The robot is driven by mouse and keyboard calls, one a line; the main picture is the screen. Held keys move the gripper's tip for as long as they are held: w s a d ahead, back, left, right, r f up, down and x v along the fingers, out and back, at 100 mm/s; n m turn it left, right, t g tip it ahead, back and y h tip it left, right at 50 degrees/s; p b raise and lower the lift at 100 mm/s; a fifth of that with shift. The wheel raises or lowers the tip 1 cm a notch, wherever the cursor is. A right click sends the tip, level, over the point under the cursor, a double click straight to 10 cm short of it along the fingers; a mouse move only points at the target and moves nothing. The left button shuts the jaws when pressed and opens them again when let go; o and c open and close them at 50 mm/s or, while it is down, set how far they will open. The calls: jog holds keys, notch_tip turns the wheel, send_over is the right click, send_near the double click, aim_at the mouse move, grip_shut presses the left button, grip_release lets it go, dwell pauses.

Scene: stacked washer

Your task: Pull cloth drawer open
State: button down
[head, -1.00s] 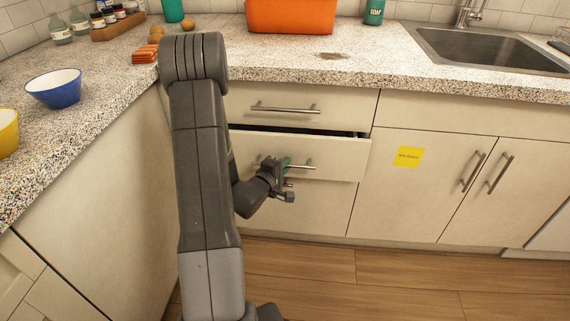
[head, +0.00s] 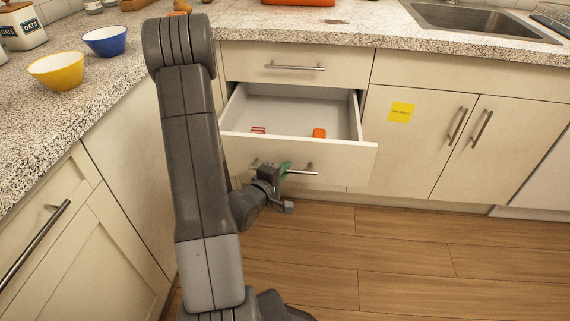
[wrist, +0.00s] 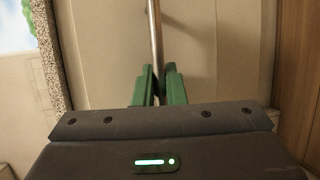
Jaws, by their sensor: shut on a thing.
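The drawer (head: 340,152) below the top drawer stands well open in the head view, its front pulled out from the cabinet. Its inside shows a pale bottom with an orange item (head: 319,133) and a red item (head: 258,130); I cannot tell what they are. The drawer's bar handle (head: 308,172) is partly hidden by my gripper (head: 284,170). In the wrist view the green fingers of my gripper (wrist: 159,90) are shut on the metal handle bar (wrist: 155,40), one finger on each side.
The closed top drawer (head: 290,62) is above. A cabinet with two doors and a yellow note (head: 401,112) stands to the right. The granite counter (head: 70,105) holds a yellow bowl (head: 56,70) and a blue bowl (head: 105,41) at left. The wood floor (head: 400,260) in front is clear.

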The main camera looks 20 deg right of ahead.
jog(key=shift+s+a+b, duration=0.15)
jog(key=shift+s+a, duration=0.35)
jog(key=shift+s, duration=0.25)
jog(key=shift+s+a+b, duration=0.2)
jog(key=shift+s+a, duration=0.25)
jog(key=shift+s, duration=0.35)
jog(key=shift+s+a+b, duration=0.15)
jog(key=shift+s+a, duration=0.35)
jog(key=shift+s, duration=0.25)
jog(key=c, duration=1.5)
grip_release()
jog(key=shift+a, duration=0.1)
jog(key=p+v, duration=0.1)
jog(key=v, duration=1.2)
jog(key=shift+s+a, duration=0.2)
jog(key=shift+a, duration=0.05)
jog(key=shift+d+r, duration=0.1)
jog(key=b+x, duration=0.1)
jog(key=x, duration=1.2)
